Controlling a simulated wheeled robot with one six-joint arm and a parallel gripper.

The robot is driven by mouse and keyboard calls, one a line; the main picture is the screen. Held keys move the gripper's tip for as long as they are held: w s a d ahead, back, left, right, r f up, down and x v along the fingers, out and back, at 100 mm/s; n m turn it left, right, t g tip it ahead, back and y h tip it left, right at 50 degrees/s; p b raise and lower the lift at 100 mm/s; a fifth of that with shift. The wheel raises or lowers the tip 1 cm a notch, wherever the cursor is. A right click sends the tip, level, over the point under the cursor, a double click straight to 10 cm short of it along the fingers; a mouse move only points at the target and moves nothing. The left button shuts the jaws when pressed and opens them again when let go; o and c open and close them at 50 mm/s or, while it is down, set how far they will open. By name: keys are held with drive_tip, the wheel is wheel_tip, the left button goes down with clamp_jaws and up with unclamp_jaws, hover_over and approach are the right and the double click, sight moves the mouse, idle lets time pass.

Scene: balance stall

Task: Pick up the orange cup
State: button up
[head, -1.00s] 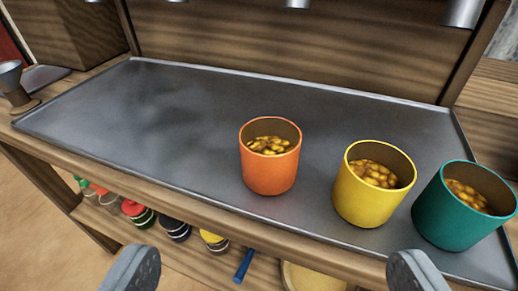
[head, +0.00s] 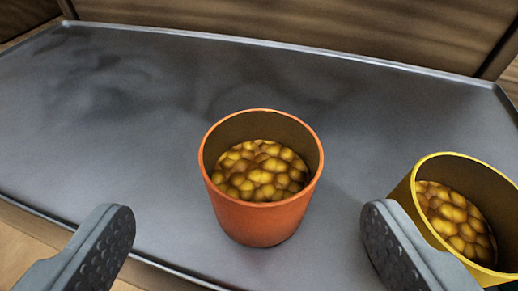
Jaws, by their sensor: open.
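The orange cup (head: 262,218) stands upright on the grey metal tray top in the middle of the head view. It holds yellow, rounded pieces. My gripper (head: 240,238) is open, with one finger at lower left and the other at lower right. The cup lies ahead of the fingers and roughly midway between them, and neither finger appears to touch it. The right finger overlaps the near left side of the yellow cup in the picture; I cannot tell if they touch.
The yellow cup (head: 408,196), with similar yellow pieces, stands close on the right and is cut off by the frame. The grey tray (head: 150,110) is clear to the left and behind the orange cup. A wooden back panel (head: 300,22) rises behind it.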

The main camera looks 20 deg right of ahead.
sight(249, 194)
drive_tip(key=shift+x, duration=1.8)
drive_tip(key=shift+w+d+f, duration=0.4)
drive_tip(key=shift+w+f, duration=0.15)
drive_tip(key=shift+w, duration=0.2)
drive_tip(key=shift+w+d+f, duration=0.4)
drive_tip(key=shift+w+f, duration=0.1)
drive_tip(key=shift+w, duration=0.25)
drive_tip(key=shift+w+d+f, duration=0.15)
drive_tip(key=shift+w+f, duration=0.1)
drive_tip(key=shift+w, duration=0.4)
drive_tip(key=shift+c, duration=0.3)
drive_tip(key=c, duration=1.1)
